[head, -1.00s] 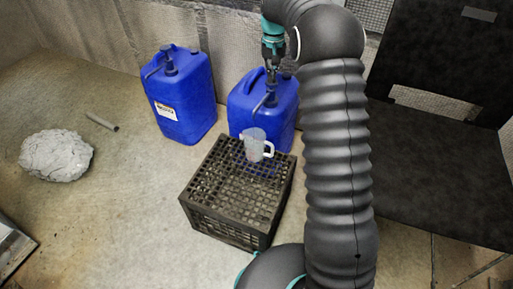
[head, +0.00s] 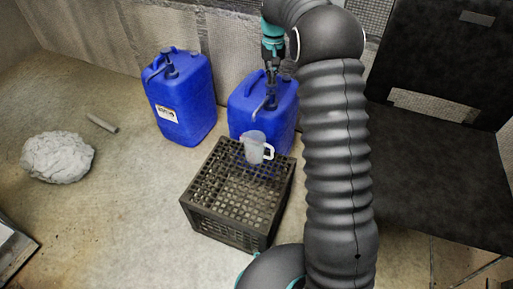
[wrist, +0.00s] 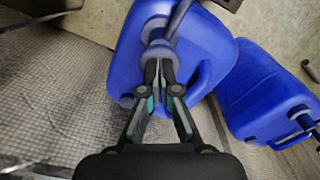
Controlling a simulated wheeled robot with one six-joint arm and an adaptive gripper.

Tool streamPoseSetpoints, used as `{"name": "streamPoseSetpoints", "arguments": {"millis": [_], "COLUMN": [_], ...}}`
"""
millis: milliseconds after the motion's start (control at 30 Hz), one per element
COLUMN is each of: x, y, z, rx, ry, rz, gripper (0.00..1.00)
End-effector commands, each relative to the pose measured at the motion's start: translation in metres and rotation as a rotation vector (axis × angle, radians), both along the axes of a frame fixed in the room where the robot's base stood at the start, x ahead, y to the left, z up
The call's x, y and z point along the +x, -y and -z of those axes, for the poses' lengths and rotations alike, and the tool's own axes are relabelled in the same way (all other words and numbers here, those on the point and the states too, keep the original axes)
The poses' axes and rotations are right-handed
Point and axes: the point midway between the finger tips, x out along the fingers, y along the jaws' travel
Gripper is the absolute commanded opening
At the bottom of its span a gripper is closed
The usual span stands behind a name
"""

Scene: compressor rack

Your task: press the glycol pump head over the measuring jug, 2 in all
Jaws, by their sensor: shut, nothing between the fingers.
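The right blue canister (head: 281,118) stands by the wall with a grey pump head (head: 268,98) on its top; its spout points toward the front left. The clear measuring jug (head: 254,148), with a pale handle, stands on the black crate below the spout. My gripper (head: 271,84) is shut and empty, pointing down at the pump head from above. In the wrist view, the fingertips (wrist: 160,64) overlap the pump head (wrist: 160,50); I cannot tell whether they touch it. The jug is not seen in the wrist view.
A second blue canister (head: 183,108) with its own pump stands to the left. The black crate (head: 225,222) is in front. A grey lump (head: 57,158) and a short pipe (head: 102,123) lie on the floor at left. A dark rack (head: 440,150) stands at right.

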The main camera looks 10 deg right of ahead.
Motion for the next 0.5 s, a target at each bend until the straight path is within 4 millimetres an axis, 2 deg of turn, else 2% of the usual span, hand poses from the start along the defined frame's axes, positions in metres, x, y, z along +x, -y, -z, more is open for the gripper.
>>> {"name": "streamPoseSetpoints", "arguments": {"millis": [500], "x": [0.000], "y": [0.000], "z": [-0.029], "rx": [0.000], "ry": [-0.001], "rz": [0.000], "gripper": [0.00]}}
